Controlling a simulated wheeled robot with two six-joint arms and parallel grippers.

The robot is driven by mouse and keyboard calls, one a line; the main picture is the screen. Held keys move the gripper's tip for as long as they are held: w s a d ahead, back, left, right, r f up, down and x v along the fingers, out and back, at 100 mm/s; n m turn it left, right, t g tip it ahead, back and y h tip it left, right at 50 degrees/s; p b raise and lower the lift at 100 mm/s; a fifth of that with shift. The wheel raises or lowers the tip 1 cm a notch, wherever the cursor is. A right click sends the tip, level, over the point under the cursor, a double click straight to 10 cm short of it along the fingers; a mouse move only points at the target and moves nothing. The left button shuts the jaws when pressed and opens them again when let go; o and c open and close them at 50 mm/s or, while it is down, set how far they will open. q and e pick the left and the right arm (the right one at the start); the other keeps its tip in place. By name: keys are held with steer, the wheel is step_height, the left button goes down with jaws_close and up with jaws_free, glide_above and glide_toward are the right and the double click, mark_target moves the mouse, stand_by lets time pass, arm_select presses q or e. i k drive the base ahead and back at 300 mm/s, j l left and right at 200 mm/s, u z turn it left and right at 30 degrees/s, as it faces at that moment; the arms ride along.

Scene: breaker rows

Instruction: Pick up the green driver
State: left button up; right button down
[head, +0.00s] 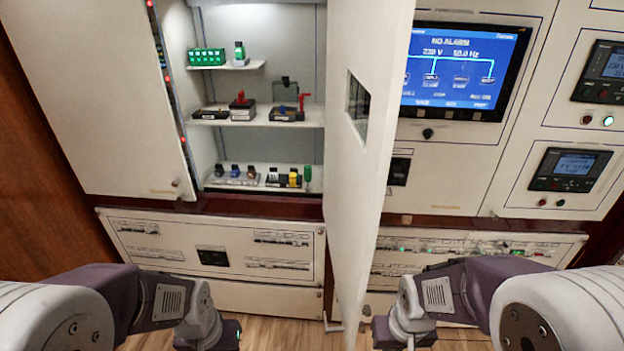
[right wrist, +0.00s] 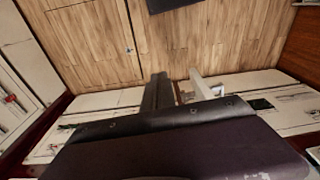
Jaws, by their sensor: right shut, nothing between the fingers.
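A green-handled driver (head: 308,174) stands upright at the right end of the lowest shelf in the open cabinet, beside a yellow and black item. My left gripper (head: 225,335) is low at the bottom edge of the head view, well below and in front of the shelves; its fingers are cut off. My right gripper (head: 405,335) is low to the right of the open door, apart from the driver. In the right wrist view its dark fingers (right wrist: 158,88) are shut and empty above the floor. The driver is not visible in that view.
The open white cabinet door (head: 365,150) stands between the shelves and my right arm. Several small devices sit on the lowest shelf (head: 262,188). The middle shelf (head: 312,118) holds red and dark items; the upper shelf (head: 250,65) holds green ones. A blue screen (head: 460,65) is at right.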

mark_target(307, 169)
steer(key=j+z, duration=0.25)
steer(key=j, duration=0.25)
steer(key=i+j+z, duration=0.2)
steer(key=z, duration=0.25)
steer(key=i+j+z, duration=0.1)
steer(key=j+z, duration=0.8)
steer(key=i+j, duration=0.1)
steer(key=j, duration=0.2)
steer(key=j+u, duration=0.15)
steer(key=j, duration=0.15)
steer(key=i, duration=0.05)
